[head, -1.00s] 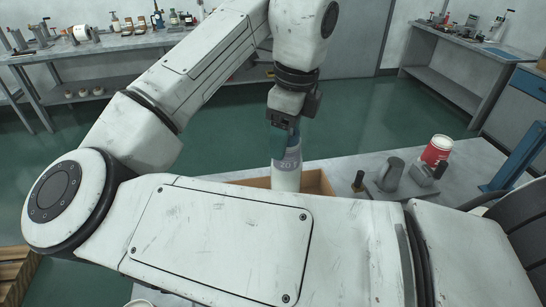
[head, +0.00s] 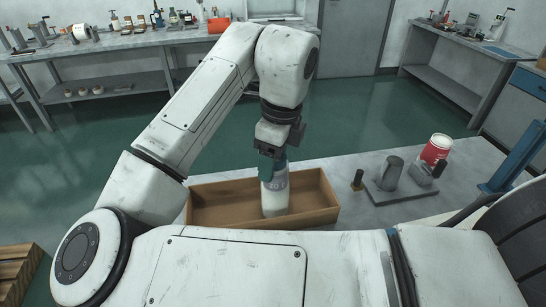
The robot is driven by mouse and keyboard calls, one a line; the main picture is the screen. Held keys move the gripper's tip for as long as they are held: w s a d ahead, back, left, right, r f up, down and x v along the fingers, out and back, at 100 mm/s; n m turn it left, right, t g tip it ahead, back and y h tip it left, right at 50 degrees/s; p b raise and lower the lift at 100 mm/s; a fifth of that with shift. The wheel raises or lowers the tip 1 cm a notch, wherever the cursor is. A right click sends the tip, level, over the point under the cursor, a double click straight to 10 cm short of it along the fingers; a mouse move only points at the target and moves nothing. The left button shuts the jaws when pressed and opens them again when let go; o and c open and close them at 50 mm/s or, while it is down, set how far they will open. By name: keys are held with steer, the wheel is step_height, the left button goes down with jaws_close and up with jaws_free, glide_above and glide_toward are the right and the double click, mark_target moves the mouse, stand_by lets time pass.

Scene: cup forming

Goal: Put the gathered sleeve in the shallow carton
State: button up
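The shallow carton (head: 318,190) is an open, low brown box on the near grey table, partly hidden at its front by my arm. The gathered sleeve (head: 275,193) is a pale, upright column of stacked cups with a blue-grey band, inside the carton's outline right of its middle. I cannot tell whether its lower end touches the carton floor. My gripper (head: 272,165) is above the carton, pointing down, shut on the upper part of the sleeve. The fingers are partly hidden.
Right of the carton stand a small dark bottle (head: 357,180), a grey metal fixture (head: 391,174) and a red can (head: 436,149). A blue post (head: 515,157) rises at the right. The carton's left part looks empty. Benches with bottles and tools line the back wall.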

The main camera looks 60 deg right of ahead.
steer(key=o, duration=0.4)
steer(key=shift+o, duration=0.2)
steer(key=r, duration=0.4)
steer(key=s+r, duration=0.1)
steer(key=r, duration=0.7)
steer(key=shift+s+r, duration=0.1)
steer(key=shift+s, duration=0.15)
